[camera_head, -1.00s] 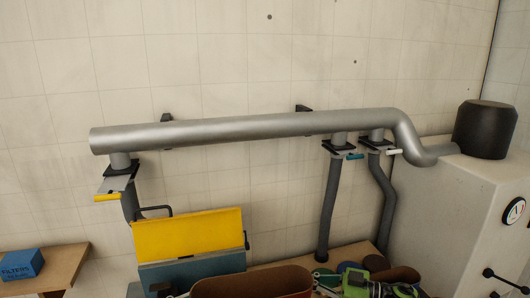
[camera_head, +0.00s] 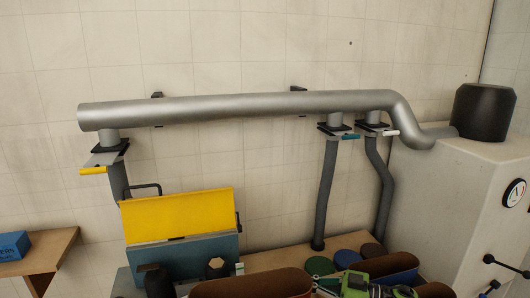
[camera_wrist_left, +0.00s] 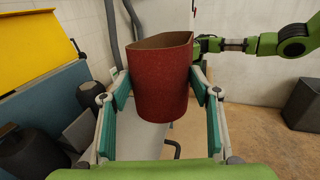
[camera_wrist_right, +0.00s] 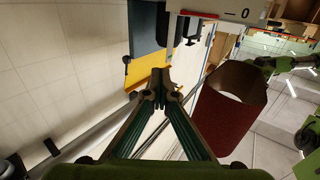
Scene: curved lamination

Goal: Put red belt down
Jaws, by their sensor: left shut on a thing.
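The red belt is an open loop, red outside and brown inside. In the left wrist view the belt (camera_wrist_left: 162,85) is between the two fingers of my left gripper (camera_wrist_left: 162,92), which is shut on it, with the loop's opening upward. In the right wrist view the belt (camera_wrist_right: 226,108) shows to the right of my right gripper (camera_wrist_right: 160,82), apart from it. The right gripper's fingers meet at the tips with nothing visible between them. A brown and red loop (camera_head: 252,284) shows at the bottom edge of the head view, partly cut off. The left fingers are not clearly visible there.
A yellow and teal machine (camera_head: 178,215) stands against the wall at left. Coloured discs (camera_head: 320,265) and another brown loop-like item (camera_head: 378,261) are at the bench's right. A blue box (camera_head: 13,245) sits on a wooden shelf (camera_head: 45,262). A grey pipe (camera_head: 235,105) runs above.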

